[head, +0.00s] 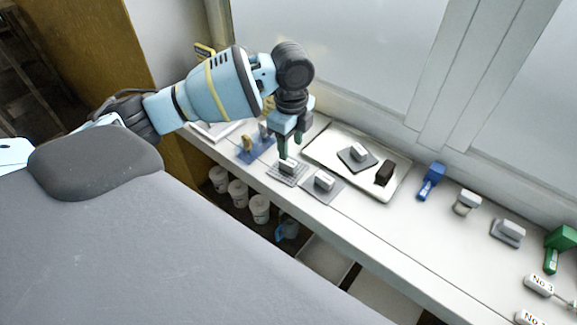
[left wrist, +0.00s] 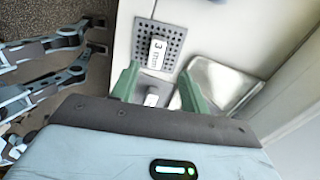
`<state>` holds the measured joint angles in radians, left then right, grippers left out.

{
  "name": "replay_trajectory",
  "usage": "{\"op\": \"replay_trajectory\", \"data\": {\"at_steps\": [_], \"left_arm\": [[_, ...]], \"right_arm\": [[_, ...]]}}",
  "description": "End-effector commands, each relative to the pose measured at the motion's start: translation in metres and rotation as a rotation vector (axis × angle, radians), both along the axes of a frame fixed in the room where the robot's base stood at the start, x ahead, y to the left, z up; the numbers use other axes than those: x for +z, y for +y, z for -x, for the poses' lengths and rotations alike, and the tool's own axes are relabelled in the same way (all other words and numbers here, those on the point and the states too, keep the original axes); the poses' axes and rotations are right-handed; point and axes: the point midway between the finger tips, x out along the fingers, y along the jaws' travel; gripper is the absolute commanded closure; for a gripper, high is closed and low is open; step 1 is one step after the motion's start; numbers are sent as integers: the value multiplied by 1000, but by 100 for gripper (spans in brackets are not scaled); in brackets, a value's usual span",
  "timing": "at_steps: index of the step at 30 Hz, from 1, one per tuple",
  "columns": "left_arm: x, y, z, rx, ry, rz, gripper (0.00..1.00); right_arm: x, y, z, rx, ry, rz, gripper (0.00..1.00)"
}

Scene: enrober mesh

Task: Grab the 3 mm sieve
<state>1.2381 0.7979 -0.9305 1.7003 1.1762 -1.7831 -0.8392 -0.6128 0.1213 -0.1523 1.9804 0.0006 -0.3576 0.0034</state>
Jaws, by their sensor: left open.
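The 3 mm sieve is a grey perforated plate with a white block handle. In the left wrist view the sieve (left wrist: 171,62) lies ahead of my fingers, and its handle reads "3 mm". In the head view the sieve (head: 286,175) lies on the white ledge, just below my left gripper (head: 291,145). My left gripper is open and empty, with its green fingers apart; they also show in the left wrist view (left wrist: 158,88). The fingers appear above the sieve, not around its handle. My right gripper is in neither view.
A second grey plate with a white handle (head: 323,183) lies right beside the sieve. Behind is a pale tray (head: 399,189) holding another handled plate (head: 357,155) and a dark brown block (head: 384,172).

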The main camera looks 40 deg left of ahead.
Motion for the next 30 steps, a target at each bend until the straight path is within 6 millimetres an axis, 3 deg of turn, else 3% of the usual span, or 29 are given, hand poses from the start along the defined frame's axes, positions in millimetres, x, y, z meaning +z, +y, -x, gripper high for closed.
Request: {"op": "replay_trajectory", "data": {"at_steps": [12, 21, 30], "left_arm": [[-47, 4, 7, -1, 1, -1, 55], [-50, 4, 6, -1, -2, -1, 55], [-50, 4, 6, 0, -2, -1, 94]], "right_arm": [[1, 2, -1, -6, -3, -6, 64], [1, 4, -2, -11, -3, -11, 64], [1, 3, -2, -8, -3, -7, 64]]}}
